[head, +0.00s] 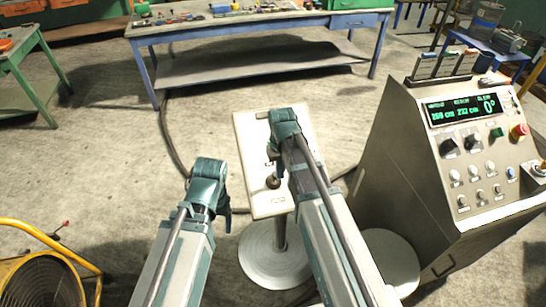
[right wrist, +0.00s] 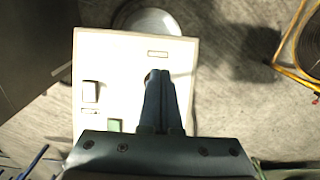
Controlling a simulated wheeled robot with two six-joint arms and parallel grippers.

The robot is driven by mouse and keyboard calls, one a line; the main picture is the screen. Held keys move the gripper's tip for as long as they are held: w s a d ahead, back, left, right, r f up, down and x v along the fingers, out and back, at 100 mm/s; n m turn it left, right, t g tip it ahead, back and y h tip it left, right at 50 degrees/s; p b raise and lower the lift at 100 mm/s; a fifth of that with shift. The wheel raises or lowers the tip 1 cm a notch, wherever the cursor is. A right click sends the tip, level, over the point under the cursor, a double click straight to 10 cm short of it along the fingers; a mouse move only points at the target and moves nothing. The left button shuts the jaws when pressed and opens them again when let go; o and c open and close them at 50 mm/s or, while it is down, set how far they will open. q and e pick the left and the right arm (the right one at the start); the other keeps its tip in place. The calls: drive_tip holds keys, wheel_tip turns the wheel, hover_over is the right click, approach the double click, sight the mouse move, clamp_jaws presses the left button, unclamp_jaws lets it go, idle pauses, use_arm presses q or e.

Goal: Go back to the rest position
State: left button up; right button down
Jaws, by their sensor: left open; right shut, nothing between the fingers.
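My left gripper (head: 228,212) is at the lower left of the head view, left of the pedestal panel and apart from it. It points down, mostly behind its own wrist, and is open with nothing seen in it. My right gripper (right wrist: 165,75) is shut and empty in the right wrist view, its fingers together over the pale panel (right wrist: 110,55). In the head view my right arm reaches across this panel (head: 250,150) and hides part of it. Whether the fingertips touch the panel cannot be told.
A black-knobbed lever (head: 272,182) stands on the panel. A switch (right wrist: 91,91) and a green button (right wrist: 114,125) also show. A control console (head: 420,160) stands right, reading 0°. A yellow-framed fan (head: 40,280) is lower left. A workbench (head: 240,22) is behind; floor between is mostly clear.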

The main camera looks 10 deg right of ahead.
drive_tip(key=s+a+f+n+b, duration=0.1)
drive_tip(key=s+a, duration=0.4)
drive_tip(key=s, duration=0.2)
drive_tip(key=s+a+f+n+h+b, duration=0.1)
drive_tip(key=s+a+f+n+b, duration=0.1)
drive_tip(key=s+a, duration=0.3)
drive_tip(key=s, duration=0.2)
drive_tip(key=shift+s+f, duration=0.3)
drive_tip(key=shift+s, duration=0.05)
